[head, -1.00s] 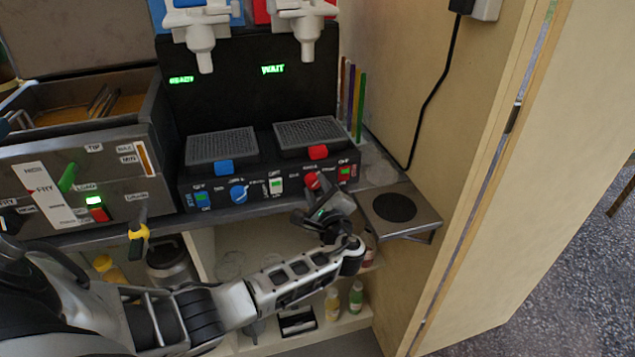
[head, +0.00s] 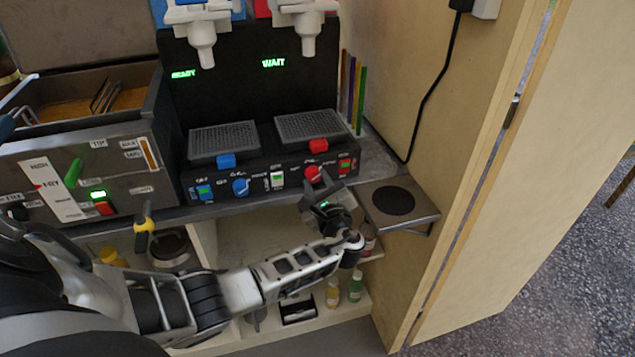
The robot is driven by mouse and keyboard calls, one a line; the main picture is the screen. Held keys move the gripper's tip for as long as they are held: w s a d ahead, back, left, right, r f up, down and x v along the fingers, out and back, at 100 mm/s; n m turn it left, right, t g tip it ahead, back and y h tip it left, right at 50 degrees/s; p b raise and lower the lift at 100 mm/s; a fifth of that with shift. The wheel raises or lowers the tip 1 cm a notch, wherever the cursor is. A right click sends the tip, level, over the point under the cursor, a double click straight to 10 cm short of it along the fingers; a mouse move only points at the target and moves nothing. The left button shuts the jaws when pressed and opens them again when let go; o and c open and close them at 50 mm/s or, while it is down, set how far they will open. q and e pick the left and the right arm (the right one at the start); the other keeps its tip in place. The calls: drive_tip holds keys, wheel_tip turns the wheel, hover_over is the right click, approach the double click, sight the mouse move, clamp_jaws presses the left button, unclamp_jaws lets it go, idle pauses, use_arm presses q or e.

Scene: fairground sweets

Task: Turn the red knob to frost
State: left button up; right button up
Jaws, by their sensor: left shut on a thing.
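The red knob (head: 313,174) is on the right half of the black machine's front panel, between a white switch and a red switch. Its white pointer and the small labels around it are too small to read. My left gripper (head: 318,186) reaches up to it from below, with its fingers shut on the knob and partly covering its lower side. A blue knob (head: 241,187) sits on the left half of the same panel. The machine (head: 265,165) shows a green "READY" at left and "WAIT" at right. My right gripper is not in view.
A fryer (head: 70,175) with a green lever stands to the left. A small shelf with a dark round pad (head: 393,200) lies to the right, beside a wooden wall (head: 430,120).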

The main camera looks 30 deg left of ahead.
use_arm(q)
drive_tip(key=o, duration=1)
drive_tip(key=shift+c, duration=0.2)
drive_tip(key=b+v, duration=0.1)
drive_tip(key=v, duration=1.5)
drive_tip(key=shift+w, duration=0.1)
